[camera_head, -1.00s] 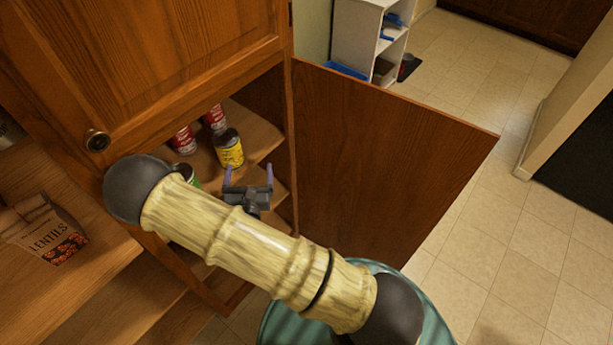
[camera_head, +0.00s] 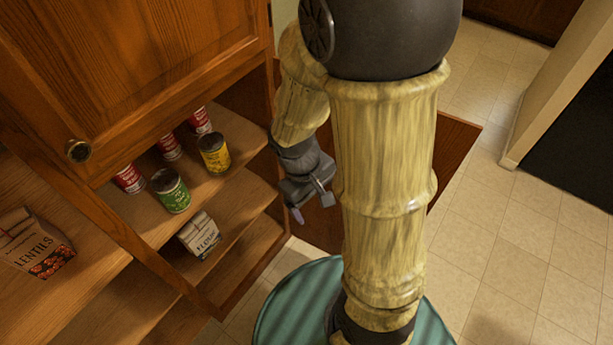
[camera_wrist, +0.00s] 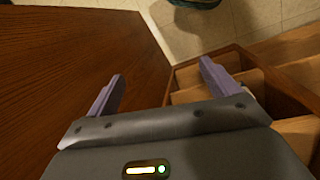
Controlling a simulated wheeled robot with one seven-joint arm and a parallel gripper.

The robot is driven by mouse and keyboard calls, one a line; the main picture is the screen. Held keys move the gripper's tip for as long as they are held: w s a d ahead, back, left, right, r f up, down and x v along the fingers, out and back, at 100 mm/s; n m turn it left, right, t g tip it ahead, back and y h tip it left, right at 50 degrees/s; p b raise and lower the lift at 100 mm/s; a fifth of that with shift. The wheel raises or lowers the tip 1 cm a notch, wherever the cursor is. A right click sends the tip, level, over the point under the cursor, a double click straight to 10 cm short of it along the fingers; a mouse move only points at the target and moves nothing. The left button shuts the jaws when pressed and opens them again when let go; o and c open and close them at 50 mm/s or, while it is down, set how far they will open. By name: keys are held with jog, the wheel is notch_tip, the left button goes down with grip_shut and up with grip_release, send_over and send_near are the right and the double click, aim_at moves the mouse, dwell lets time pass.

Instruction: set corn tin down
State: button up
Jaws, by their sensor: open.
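A yellow tin (camera_head: 214,153), which I take for the corn tin though its label is too small to read, stands upright on the cabinet's upper shelf (camera_head: 225,188). It is near the shelf's right end, and nothing of mine touches it. My gripper (camera_head: 312,206) is outside the cabinet, to the right of the tin and lower in the head view, beside the open door. It also shows in the wrist view (camera_wrist: 161,72), with its two purple fingers apart and nothing between them. The wrist view shows no tin.
Several red tins (camera_head: 169,147) and a green tin (camera_head: 173,190) share the shelf. A lentils bag (camera_head: 38,246) lies at left. The open wooden door (camera_wrist: 75,60) is close to my gripper. Floor (camera_head: 510,250) is clear at right.

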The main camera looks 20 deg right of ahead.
jog(key=w+r+m+t, duration=0.1)
jog(key=w+r+m+t+y, duration=0.1)
jog(key=r, duration=0.1)
jog(key=a+r+m+t+y, duration=0.1)
jog(key=m, duration=0.1)
jog(key=shift+w+a+r, duration=0.1)
jog(key=shift+w+r, duration=0.1)
jog(key=shift+w, duration=0.2)
